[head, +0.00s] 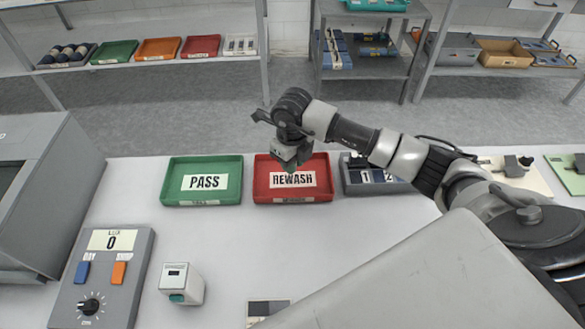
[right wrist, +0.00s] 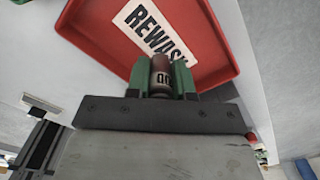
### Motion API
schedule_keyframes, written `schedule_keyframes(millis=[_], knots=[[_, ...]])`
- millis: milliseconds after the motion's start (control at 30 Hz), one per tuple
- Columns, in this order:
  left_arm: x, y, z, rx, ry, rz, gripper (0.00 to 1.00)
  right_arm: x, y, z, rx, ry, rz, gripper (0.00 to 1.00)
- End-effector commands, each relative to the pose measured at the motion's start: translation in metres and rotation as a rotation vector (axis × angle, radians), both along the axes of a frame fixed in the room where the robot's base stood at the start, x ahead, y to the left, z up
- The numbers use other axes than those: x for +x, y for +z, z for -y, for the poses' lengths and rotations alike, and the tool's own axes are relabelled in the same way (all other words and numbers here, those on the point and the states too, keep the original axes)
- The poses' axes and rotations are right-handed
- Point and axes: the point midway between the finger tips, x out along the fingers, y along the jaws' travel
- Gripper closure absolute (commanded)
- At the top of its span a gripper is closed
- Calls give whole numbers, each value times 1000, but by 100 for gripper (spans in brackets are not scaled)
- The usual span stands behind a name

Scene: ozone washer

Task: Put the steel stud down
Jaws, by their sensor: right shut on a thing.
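My right gripper (head: 291,162) hangs over the red tray labelled REWASH (head: 262,190). In the right wrist view its green fingers (right wrist: 161,80) are shut on a small brownish-grey cylinder, the steel stud (right wrist: 160,66), with a pale band bearing dark marks. The stud lies in front of the red tray (right wrist: 215,75) there; I cannot tell whether it touches the tray. In the head view the gripper mostly hides the stud. My left gripper is not in view.
A green PASS tray (head: 173,187) stands left of the red tray, and a dark numbered rack (head: 375,188) stands right. A control box (head: 103,275) and a small white device (head: 182,283) sit at the front left. The table centre (head: 235,245) is clear.

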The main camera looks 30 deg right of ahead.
Motion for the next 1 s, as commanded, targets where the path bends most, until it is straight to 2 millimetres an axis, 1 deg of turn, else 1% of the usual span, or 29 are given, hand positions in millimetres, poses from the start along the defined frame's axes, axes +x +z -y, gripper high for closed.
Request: schedule_keyframes(millis=[200, 300, 500, 633, 667, 800, 1000], knots=[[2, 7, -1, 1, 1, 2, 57, -1, -29, 0, 0, -1, -5, 100], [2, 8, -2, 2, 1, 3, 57, -1, -38, 1, -1, 0, -3, 100], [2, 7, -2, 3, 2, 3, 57, 0, -38, 1, -1, 1, -1, 100], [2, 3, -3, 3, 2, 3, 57, 0, -42, 1, 0, 0, -1, 100], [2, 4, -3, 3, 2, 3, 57, 0, -41, 1, 0, 0, -1, 75], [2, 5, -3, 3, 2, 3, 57, -1, -41, 1, 0, 0, -1, 53], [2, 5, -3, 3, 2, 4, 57, -1, -41, 1, 0, 0, -1, 52]])
